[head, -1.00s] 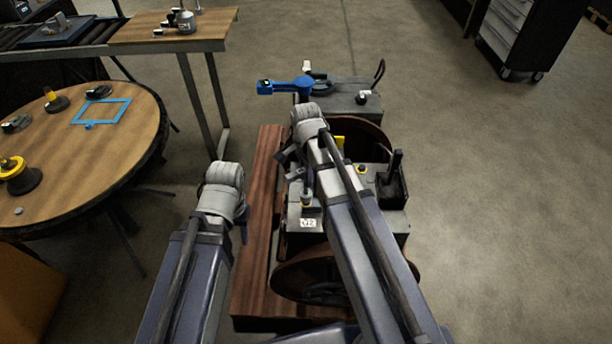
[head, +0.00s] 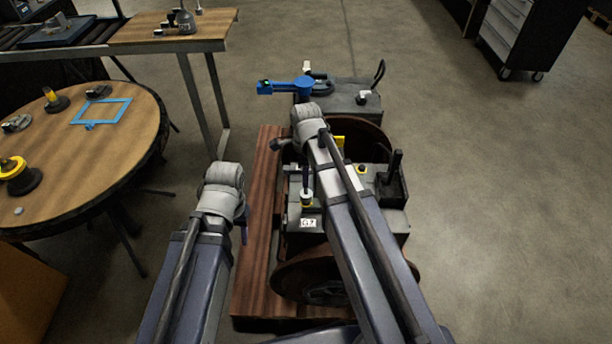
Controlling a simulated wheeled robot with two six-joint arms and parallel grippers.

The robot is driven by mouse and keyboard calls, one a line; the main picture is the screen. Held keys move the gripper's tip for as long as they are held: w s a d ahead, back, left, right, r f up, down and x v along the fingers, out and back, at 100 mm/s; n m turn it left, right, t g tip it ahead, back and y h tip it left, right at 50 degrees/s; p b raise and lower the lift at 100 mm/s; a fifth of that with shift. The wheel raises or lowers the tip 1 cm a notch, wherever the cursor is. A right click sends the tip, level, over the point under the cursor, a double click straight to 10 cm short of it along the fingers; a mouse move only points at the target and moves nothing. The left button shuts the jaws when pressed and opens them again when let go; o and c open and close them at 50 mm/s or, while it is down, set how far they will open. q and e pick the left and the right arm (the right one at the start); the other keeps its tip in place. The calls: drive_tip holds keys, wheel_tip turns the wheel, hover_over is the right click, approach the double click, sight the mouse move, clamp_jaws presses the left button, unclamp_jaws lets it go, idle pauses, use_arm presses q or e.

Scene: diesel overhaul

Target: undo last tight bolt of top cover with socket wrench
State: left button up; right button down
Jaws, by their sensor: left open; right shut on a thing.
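The diesel engine (head: 311,237) sits in the middle, its top cover partly hidden by my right arm. My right gripper (head: 304,160) is over the engine, mostly hidden behind its own wrist. It is shut on the socket wrench (head: 307,182), whose dark shaft stands roughly upright over the cover. A dark handle-like end (head: 280,146) sticks out left of the wrist. My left gripper (head: 244,226) is open and empty, left of the engine, largely hidden by its arm.
The engine rests on a reddish wooden base (head: 259,220). A round table (head: 100,160) with parts is at left.

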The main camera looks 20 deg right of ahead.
drive_tip(key=shift+f+b, duration=0.9)
drive_tip(key=shift+r, duration=0.2)
drive_tip(key=n, duration=0.3)
drive_tip(key=c, duration=1.3)
unclamp_jaws()
clamp_jaws()
drive_tip(key=shift+r+p, duration=0.1)
drive_tip(key=shift+p, duration=0.2)
